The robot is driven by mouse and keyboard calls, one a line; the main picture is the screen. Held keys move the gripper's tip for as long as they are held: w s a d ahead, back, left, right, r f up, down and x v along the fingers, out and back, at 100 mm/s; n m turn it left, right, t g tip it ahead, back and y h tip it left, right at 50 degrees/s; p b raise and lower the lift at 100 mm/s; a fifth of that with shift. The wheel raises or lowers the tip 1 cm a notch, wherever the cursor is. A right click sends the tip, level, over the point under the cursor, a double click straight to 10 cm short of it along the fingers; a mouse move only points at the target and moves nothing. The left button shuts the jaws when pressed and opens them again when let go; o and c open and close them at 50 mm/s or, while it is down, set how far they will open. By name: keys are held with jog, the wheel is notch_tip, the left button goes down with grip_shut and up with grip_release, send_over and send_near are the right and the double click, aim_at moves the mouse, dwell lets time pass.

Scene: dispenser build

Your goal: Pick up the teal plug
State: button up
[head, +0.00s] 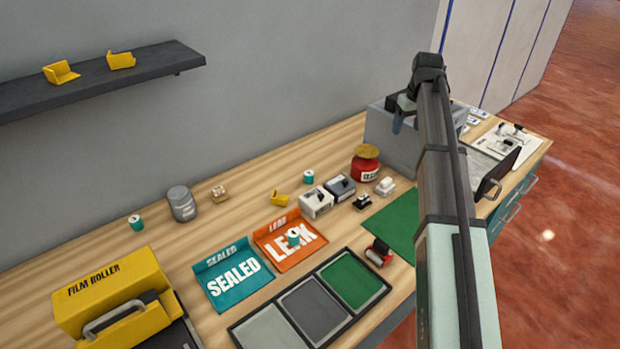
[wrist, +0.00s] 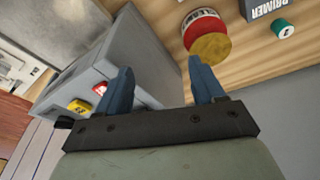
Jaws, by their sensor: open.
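Small teal cylinders, which look like plugs, stand on the wooden bench. One (head: 308,177) is at the back middle and another (head: 136,223) is at the back left. A third teal and white piece (head: 293,238) is on the orange LEAK tray. I cannot tell which one is the teal plug. In the wrist view a teal piece (wrist: 283,29) lies at the upper right, beside the PRIMER box. My gripper (wrist: 160,70) has its blue fingers apart with nothing between them. In the head view my gripper (head: 398,118) is above the grey box, well right of the teal pieces.
The grey box (head: 376,130) stands below my gripper, with a red round container (head: 365,168) beside it. The orange LEAK tray (head: 267,247), teal SEALED tray (head: 205,281), yellow film roller (head: 105,290) and three-part tray (head: 240,330) fill the front. A dark shelf (head: 150,72) hangs at upper left.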

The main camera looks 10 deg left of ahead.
jog(key=a+f+n+g, duration=0.1)
jog(key=a+n, duration=0.2)
jog(key=a, duration=0.5)
jog(key=a+f+n, duration=0.2)
jog(key=a+n, duration=0.2)
jog(key=a, duration=0.5)
jog(key=n+g, duration=0.2)
jog(key=n, duration=0.4)
send_over(309, 173)
jog(key=f, duration=1)
jog(key=shift+d+f, duration=0.2)
jog(key=shift+f, duration=0.1)
jog(key=shift+a+f, duration=0.15)
jog(key=shift+f, duration=1.25)
jog(key=shift+a+f, duration=0.1)
jog(key=shift+f, duration=1.25)
jog(key=c, duration=1.2)
jog(key=shift+o, duration=0.2)
jog(key=shift+r, duration=0.15)
